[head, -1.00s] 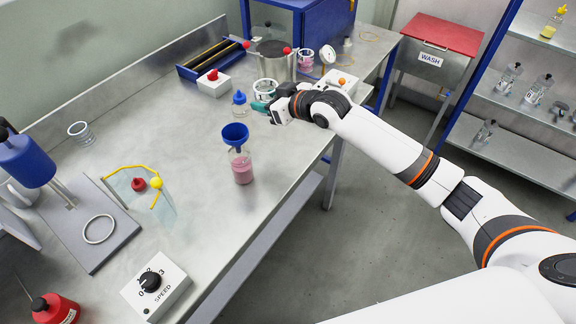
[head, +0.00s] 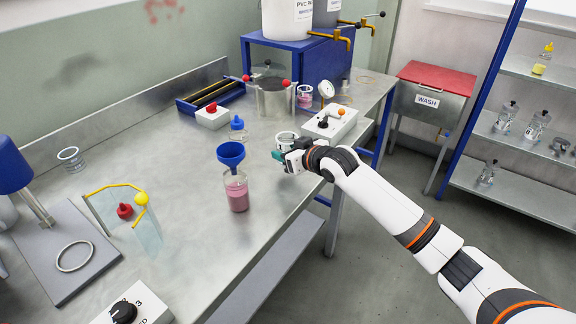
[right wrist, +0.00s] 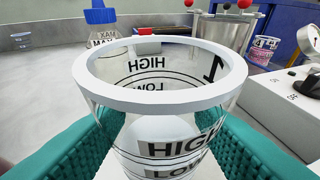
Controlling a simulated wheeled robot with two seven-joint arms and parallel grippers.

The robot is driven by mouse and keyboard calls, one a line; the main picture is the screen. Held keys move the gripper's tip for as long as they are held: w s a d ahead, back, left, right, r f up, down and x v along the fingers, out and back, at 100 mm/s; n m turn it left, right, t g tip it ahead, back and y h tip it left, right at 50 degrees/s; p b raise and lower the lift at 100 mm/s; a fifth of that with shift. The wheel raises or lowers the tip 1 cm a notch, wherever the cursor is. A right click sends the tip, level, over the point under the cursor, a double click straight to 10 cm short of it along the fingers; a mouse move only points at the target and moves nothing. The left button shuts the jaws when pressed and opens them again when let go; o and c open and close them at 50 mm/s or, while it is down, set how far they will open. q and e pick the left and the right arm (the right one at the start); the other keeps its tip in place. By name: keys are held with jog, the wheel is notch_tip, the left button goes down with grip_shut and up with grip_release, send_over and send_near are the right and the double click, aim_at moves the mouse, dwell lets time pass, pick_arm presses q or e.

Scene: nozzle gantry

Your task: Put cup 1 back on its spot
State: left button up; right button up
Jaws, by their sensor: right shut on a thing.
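Cup 1 (right wrist: 165,75) is a clear cup with a thick white rim, a black 1 and HIGH and LOW marks; it fills the middle of the right wrist view. My right gripper (head: 281,156) is shut on it, with teal fingers on both sides of its wall. In the head view the cup (head: 287,137) shows partly, near the front edge of the table, right of the blue funnel. It looks upright and empty. Whether its base touches the table is hidden. My left gripper is not in view.
A blue funnel (head: 231,153) sits on a bottle of pink liquid (head: 237,192), left of the gripper. Another clear cup (head: 71,158) is far left.

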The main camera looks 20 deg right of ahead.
notch_tip(320, 180, down, 4)
jog(key=shift+f, duration=0.1)
jog(key=shift+f, duration=0.15)
jog(key=o, duration=0.9)
jog(key=shift+o, duration=0.2)
jog(key=shift+r, duration=0.25)
jog(key=v, duration=1.2)
